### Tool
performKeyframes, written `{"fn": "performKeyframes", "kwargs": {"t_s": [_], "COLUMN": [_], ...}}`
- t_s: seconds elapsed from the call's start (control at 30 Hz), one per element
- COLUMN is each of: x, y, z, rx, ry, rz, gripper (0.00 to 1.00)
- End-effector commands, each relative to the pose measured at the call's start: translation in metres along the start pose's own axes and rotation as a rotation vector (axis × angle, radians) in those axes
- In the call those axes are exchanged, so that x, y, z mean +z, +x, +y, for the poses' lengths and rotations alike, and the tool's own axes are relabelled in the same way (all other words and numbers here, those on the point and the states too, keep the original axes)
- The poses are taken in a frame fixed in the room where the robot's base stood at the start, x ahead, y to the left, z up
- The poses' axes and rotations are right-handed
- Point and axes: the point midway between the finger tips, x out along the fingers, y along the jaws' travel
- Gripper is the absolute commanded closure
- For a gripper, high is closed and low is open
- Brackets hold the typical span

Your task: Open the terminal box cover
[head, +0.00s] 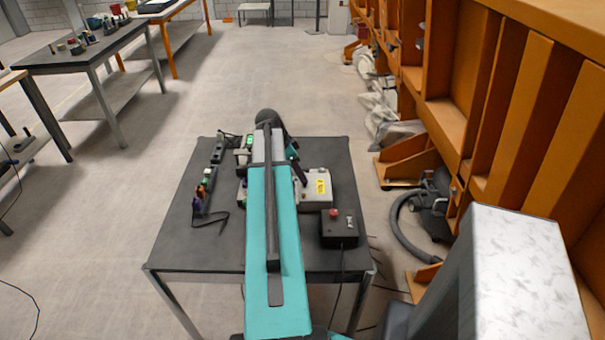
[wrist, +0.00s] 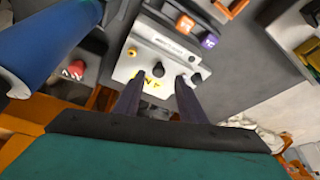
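A light grey box with a yellow label (head: 318,187) stands on the dark table, right of my arm in the head view. It looks like the terminal box, though my arm hides part of it. In the wrist view a pale box face (wrist: 160,58) shows dark round knobs and yellow markings; a cover edge or hinge cannot be made out. My gripper (wrist: 158,82) is open, its two dark fingers apart over the near edge of that face. I see nothing held between them; contact with the box cannot be told.
The dark table (head: 175,240) also holds a black box with a red button (head: 338,228) at right and small coloured parts (head: 204,186) at left. A blue cylinder (wrist: 45,45) fills the wrist view's upper left.

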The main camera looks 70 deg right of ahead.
Motion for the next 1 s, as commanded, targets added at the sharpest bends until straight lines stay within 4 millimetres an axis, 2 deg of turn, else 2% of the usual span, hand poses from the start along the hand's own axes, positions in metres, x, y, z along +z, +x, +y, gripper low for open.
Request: {"fn": "performKeyframes", "kwargs": {"t_s": [0.3,0.77,0.87,1.0], "x": [0.000,0.001,0.001,0.001], "y": [0.028,0.035,0.035,0.035], "z": [0.000,0.000,0.000,-0.001], "rx": [0.002,0.000,0.000,-0.002], "ry": [0.000,-0.001,-0.001,-0.001], "rz": [0.000,0.000,0.000,0.000], "gripper": [0.63,0.63,0.76,1.00]}}
